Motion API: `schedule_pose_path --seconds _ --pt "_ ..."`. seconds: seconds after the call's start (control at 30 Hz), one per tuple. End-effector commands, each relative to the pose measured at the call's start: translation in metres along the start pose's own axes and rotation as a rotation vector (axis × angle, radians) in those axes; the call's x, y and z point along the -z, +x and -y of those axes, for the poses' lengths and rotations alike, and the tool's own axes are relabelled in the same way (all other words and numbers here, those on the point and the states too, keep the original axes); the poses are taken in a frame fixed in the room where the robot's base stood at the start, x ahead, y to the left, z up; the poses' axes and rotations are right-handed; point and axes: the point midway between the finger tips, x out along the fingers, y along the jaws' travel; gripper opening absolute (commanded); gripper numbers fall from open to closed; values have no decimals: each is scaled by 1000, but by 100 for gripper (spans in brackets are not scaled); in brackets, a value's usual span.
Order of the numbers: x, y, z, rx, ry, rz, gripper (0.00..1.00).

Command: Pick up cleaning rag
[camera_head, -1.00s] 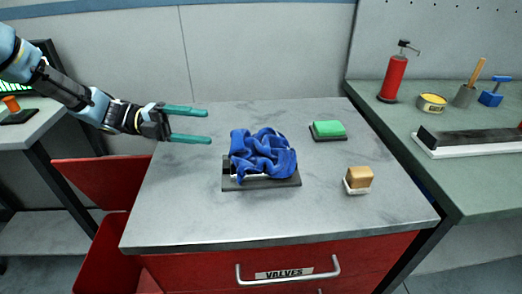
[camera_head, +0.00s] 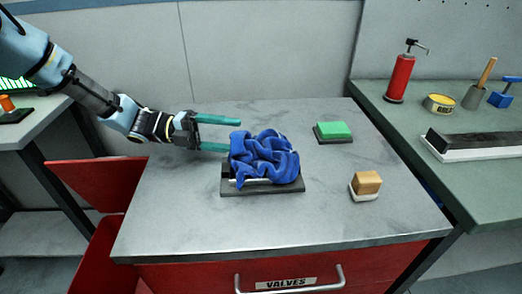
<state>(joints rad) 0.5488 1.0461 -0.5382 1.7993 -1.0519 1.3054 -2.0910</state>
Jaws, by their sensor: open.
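The cleaning rag (camera_head: 264,158) is a crumpled blue cloth. It lies heaped on a dark flat tray (camera_head: 262,189) in the middle of the grey-topped cabinet. My gripper (camera_head: 222,134), with two teal fingers, is open and empty. It is at the rag's upper left, pointing right, with the lower fingertip close to the rag's left edge in the picture. I cannot tell whether that fingertip touches the cloth. The rag hides most of the tray's middle.
A green block on a dark base (camera_head: 333,132) sits at the back right, and a tan block on a white base (camera_head: 365,186) at the right. The worktop (camera_head: 190,220) is clear in front. A green side bench (camera_head: 430,170) holds a red bottle (camera_head: 401,79), a yellow tin (camera_head: 439,104) and tools.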

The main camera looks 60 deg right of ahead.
Motion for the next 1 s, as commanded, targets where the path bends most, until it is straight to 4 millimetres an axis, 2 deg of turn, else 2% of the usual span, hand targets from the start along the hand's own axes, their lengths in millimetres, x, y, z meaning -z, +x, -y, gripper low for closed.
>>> schedule_pose_path --seconds 0.23,0.5,1.0 --pt "4 37 3 2 -1 -3 77" --pt "4 42 0 1 0 -1 77" --pt "4 42 -1 -1 -1 -1 20"
